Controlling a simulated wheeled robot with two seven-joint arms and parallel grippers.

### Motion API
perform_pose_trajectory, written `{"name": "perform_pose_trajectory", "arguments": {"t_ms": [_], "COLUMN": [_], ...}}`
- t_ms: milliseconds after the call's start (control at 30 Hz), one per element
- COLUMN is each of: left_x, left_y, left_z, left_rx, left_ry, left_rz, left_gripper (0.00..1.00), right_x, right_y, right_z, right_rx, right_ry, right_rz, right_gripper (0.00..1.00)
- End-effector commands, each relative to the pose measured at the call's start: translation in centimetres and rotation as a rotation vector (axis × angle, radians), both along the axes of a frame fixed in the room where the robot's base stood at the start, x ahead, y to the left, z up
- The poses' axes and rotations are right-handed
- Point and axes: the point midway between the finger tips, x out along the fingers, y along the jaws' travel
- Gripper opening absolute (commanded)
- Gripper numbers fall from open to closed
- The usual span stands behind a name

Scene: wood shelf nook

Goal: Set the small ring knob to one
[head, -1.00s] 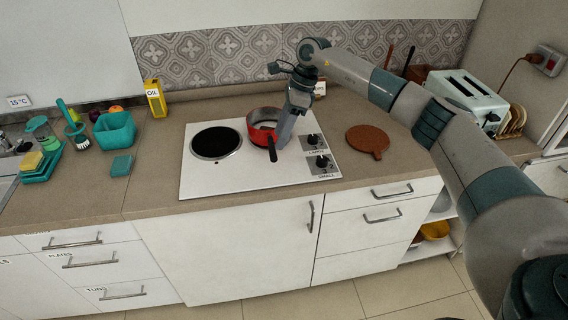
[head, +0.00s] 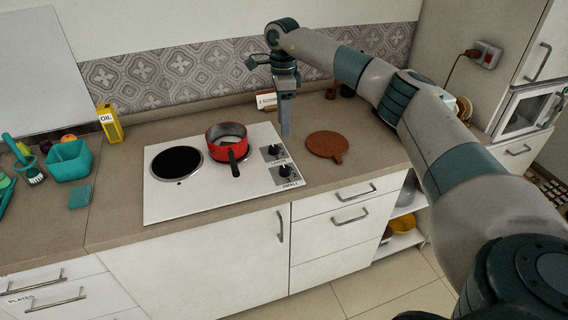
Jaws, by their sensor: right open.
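The small ring knob (head: 284,170) is the nearer of two black knobs on the white hob (head: 160,205), above the label that reads SMALL. The farther black knob (head: 274,151) sits just behind it. The exact pointer setting is too small to read. My right gripper (head: 286,132) points down at the back right of the hob, beyond the knobs and apart from the small one. It is open, with nothing seen between its fingers. My left gripper is not in view.
A red pan (head: 226,137) stands on the hob's ring next to the knobs, its dark handle toward me. A black hotplate (head: 177,163) is left of it. A round brown board (head: 326,145) lies right of the hob. A yellow oil box (head: 110,123) stands at left.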

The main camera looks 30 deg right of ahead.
Motion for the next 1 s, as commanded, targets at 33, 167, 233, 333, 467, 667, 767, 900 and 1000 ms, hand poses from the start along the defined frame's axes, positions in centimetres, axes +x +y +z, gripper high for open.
{"name": "perform_pose_trajectory", "arguments": {"t_ms": [33,167,233,333,467,667,767,900,1000], "left_x": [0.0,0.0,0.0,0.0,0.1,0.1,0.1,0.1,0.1], "left_y": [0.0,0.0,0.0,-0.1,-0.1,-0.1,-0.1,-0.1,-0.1], "left_z": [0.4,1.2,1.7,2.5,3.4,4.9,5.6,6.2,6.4], "left_rx": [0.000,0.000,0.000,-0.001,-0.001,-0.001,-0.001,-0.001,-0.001], "left_ry": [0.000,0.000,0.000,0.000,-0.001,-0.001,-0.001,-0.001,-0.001], "left_rz": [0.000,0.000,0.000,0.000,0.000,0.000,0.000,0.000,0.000], "left_gripper": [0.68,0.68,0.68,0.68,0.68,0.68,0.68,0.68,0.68], "right_x": [-0.1,-0.2,-0.3,-0.4,-0.6,-0.7,-0.8,-0.8,-0.8], "right_y": [0.0,0.1,0.1,0.1,0.2,0.3,0.4,0.4,0.4], "right_z": [-0.4,-2.1,-3.2,-4.9,-7.3,-10.9,-12.6,-14.5,-15.4], "right_rx": [0.000,0.000,0.001,0.001,0.001,0.002,0.002,0.001,0.001], "right_ry": [0.002,0.003,0.004,0.004,0.004,0.004,0.004,0.002,0.001], "right_rz": [0.000,0.000,0.000,0.001,0.000,0.000,-0.001,0.000,-0.001], "right_gripper": [0.47,0.47,0.47,0.47,0.47,0.47,0.47,0.47,0.47]}}
